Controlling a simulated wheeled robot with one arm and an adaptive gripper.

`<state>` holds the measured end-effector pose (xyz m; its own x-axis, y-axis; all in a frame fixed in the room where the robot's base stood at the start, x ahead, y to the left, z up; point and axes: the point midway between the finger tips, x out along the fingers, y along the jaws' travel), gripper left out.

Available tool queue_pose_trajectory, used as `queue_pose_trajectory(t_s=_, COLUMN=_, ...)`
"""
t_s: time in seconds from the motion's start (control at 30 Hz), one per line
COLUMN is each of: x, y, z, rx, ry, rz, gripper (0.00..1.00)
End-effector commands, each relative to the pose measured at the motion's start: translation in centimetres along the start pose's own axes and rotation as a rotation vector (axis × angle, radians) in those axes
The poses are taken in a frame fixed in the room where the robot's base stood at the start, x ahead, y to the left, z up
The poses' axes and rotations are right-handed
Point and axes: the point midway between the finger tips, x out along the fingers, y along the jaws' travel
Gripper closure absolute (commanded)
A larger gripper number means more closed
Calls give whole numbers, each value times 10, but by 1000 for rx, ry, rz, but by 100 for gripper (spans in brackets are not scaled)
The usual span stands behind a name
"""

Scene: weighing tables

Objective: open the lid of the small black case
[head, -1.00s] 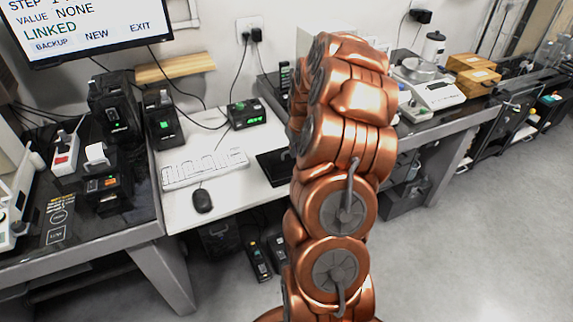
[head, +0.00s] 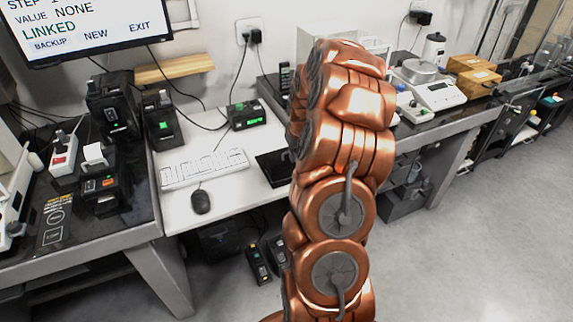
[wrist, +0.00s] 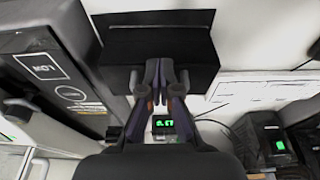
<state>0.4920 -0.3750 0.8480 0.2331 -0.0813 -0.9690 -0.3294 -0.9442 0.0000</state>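The small black case (head: 272,168) lies on the white desk, right of the keyboard. In the head view my copper arm hides its right part. In the wrist view the case (wrist: 185,57) shows as a dark box at the top middle, with a thin dark flap (wrist: 150,18) along its far edge. I cannot tell how far the lid is raised. My gripper (wrist: 159,66) is in front of the case, its fingertips close together over the case's near side. I see nothing held between them, and I cannot tell whether they touch the case. The gripper is hidden in the head view.
A white keyboard (head: 204,168) and a black mouse (head: 201,202) lie left of the case. A black device with a green display (head: 246,115) stands behind them. A balance (head: 432,92) stands on the right bench. Dark devices (head: 106,182) fill the left bench.

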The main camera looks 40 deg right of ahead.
Motion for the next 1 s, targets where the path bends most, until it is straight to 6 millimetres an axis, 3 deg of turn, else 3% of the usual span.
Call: queue_pose_trajectory(t_s=1.0, x=0, y=1, z=-27, rx=0, ry=-2, rz=-1, gripper=100)
